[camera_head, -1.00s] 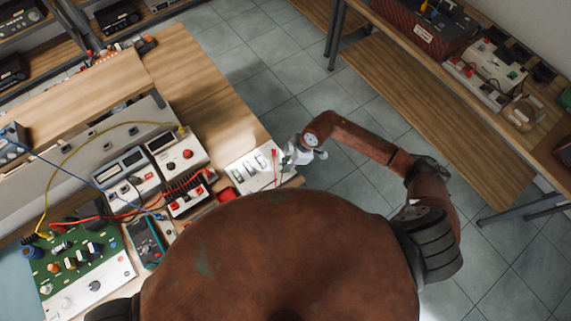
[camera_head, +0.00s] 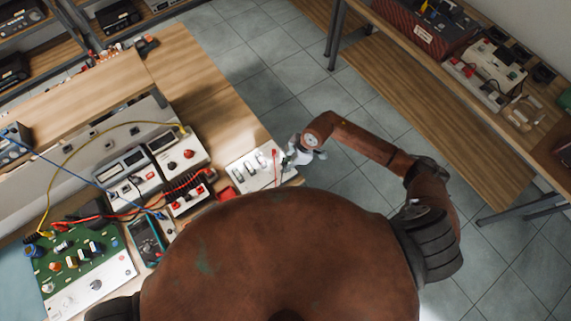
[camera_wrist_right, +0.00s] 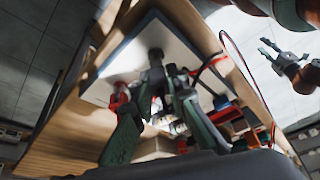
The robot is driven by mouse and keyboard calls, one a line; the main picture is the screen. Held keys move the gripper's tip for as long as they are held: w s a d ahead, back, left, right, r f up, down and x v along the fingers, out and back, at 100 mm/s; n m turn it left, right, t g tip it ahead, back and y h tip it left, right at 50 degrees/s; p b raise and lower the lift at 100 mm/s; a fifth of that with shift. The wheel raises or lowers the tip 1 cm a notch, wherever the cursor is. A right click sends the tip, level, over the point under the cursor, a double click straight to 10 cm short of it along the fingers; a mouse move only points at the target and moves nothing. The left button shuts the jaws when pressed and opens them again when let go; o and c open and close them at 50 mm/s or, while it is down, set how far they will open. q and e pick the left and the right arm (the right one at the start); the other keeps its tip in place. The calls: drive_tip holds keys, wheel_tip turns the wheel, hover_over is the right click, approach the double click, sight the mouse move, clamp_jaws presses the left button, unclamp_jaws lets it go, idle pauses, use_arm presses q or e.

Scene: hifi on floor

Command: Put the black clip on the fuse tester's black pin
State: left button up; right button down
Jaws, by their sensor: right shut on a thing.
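The fuse tester (camera_head: 238,182) is a white box at the bench's right corner, with several slots on its top. A red lead or clip stands on it; in the right wrist view a red clip (camera_wrist_right: 118,98) shows beside my fingers. My right gripper (camera_head: 289,158) is at the tester's right edge. In the wrist view it (camera_wrist_right: 160,88) is shut on the black clip (camera_wrist_right: 155,60), whose tip lies over the tester's pale top (camera_wrist_right: 128,62). The black pin is hidden, so I cannot tell whether the clip touches it. My left gripper (camera_wrist_right: 272,52) shows open and empty in the wrist view.
Meters (camera_head: 178,152), a red-and-black terminal block (camera_head: 187,197) and a green circuit board (camera_head: 80,262) stand left of the tester, with loose cables. The wooden bench (camera_head: 205,95) is clear behind the tester. Tiled floor lies to the right.

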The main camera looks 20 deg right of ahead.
drive_tip(key=shift+f, duration=0.7)
idle(0.9)
drive_tip(key=c, duration=1.8)
unclamp_jaws()
drive_tip(key=v, duration=1.2)
